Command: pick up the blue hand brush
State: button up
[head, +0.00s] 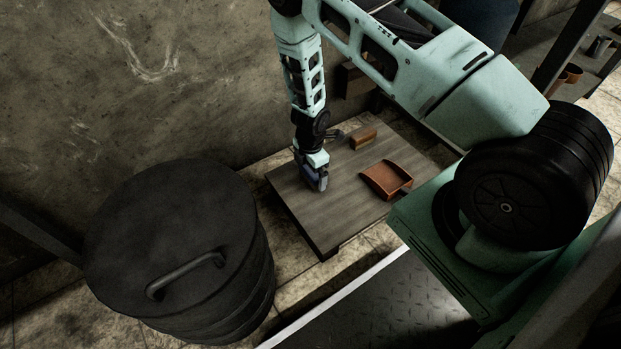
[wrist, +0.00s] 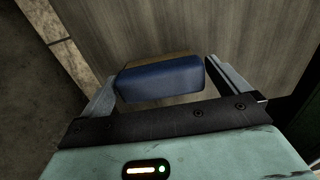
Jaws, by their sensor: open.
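The blue hand brush (wrist: 162,82) lies on the wooden table in the wrist view, with a brown strip along its far edge. My gripper (wrist: 176,88) is open, with one finger at each side of the brush. The right finger is close to the brush's right end, and the left finger is by its left end. I cannot tell whether either finger touches it. In the head view my gripper (head: 318,186) is low over the left part of the table, and a little blue shows at it. Most of the brush is hidden there.
The low wooden table (head: 345,215) also holds an orange-brown tray (head: 386,180) and a small brown block (head: 363,138) with a dark object beside it. A large black lidded drum (head: 175,235) stands left of the table. A stone wall (head: 150,80) is behind.

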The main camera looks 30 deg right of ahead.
jog(key=c, duration=0.9)
jog(key=shift+c, duration=0.2)
jog(key=shift+r, duration=0.15)
notch_tip(320, 180, up, 18)
jog(key=p, duration=1.1)
